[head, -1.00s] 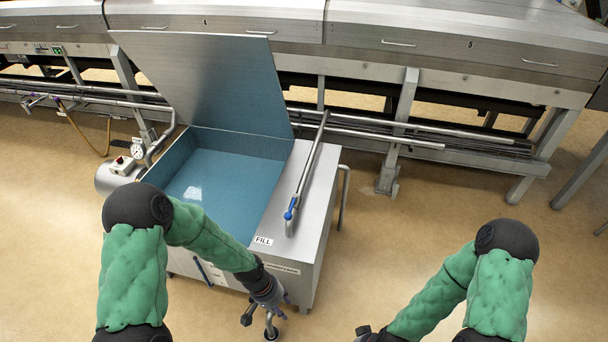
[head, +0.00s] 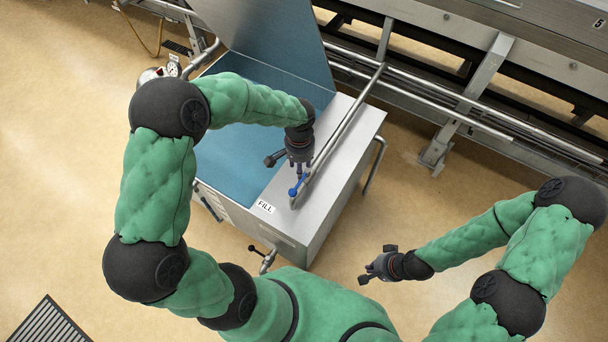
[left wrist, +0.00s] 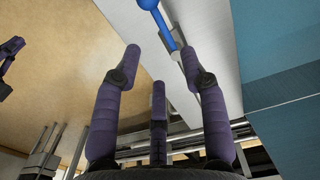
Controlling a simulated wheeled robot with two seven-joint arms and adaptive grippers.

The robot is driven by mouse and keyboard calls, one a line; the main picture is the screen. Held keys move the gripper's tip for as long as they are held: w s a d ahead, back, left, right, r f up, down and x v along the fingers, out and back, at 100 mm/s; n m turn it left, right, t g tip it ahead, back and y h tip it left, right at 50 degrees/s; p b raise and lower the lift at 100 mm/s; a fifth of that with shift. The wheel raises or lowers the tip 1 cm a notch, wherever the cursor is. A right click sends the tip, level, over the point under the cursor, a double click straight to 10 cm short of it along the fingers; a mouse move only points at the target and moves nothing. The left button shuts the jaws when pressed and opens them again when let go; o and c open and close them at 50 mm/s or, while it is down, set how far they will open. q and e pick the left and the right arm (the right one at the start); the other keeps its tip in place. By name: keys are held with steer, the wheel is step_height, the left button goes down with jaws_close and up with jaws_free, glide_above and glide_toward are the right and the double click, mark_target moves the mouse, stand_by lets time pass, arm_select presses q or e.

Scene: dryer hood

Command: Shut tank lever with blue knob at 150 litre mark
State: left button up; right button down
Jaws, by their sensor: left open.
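The steel tank (head: 345,180) stands open, with blue-looking water or lining (head: 240,165) inside. On its right top edge, beside the FILL label (head: 265,207), is the lever with the blue knob (head: 292,192); the knob and blue stem also show in the left wrist view (left wrist: 149,4). My left gripper (head: 299,170) is open, just above and behind the lever, its fingers pointing down at it without a visible grip. A level strip (head: 210,207) is on the tank's front; its litre marks are too small to read. My right gripper (head: 374,265) is open and empty, right of the tank.
The raised tank lid (head: 280,40) stands behind the basin. A long steel pipe (head: 350,115) runs along the tank top near my left gripper. A drain valve with a black handle (head: 265,257) is at the front.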

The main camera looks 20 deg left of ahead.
mark_target(300, 183)
arm_select(q)
step_height(300, 183, down, 9)
steer(key=b, duration=0.3)
steer(key=shift+f, duration=0.15)
jaws_close()
